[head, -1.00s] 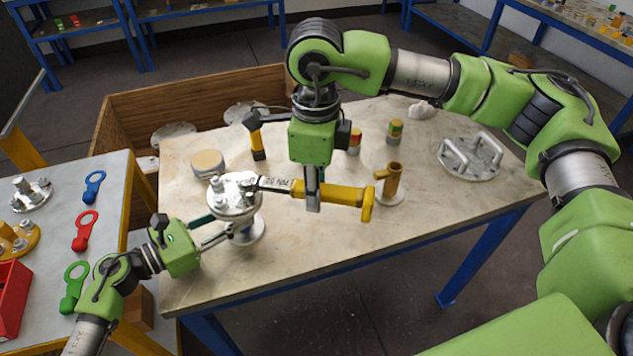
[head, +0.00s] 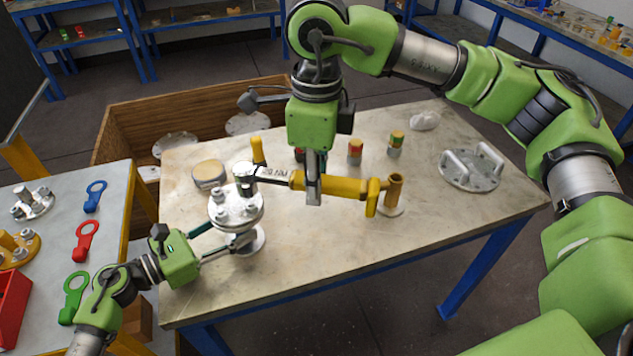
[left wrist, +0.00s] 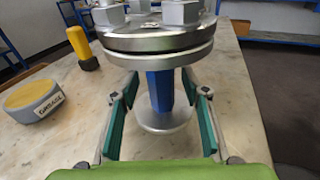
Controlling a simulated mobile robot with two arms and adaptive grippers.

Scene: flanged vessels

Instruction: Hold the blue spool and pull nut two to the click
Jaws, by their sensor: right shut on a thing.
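The blue spool (left wrist: 160,92) stands upright on the table, its blue neck under round metal flanges (left wrist: 155,38) with several nuts on top. In the head view its top flange (head: 236,208) shows. My left gripper (left wrist: 162,105) has one finger on each side of the neck, with visible gaps; it comes in from the left in the head view (head: 215,240). My right gripper (head: 313,192) is shut on the yellow torque wrench (head: 342,188), held level above the table. The wrench's grey socket end (head: 245,174) is over the flange's far edge; I cannot tell whether it sits on a nut.
A yellow post on a round base (head: 393,193) stands by the wrench's handle end. A round tin (head: 208,174), small capped containers (head: 355,151) and a handled plate (head: 470,170) stand farther back. The front right tabletop is clear. Coloured ring tags (head: 86,240) lie on the left table.

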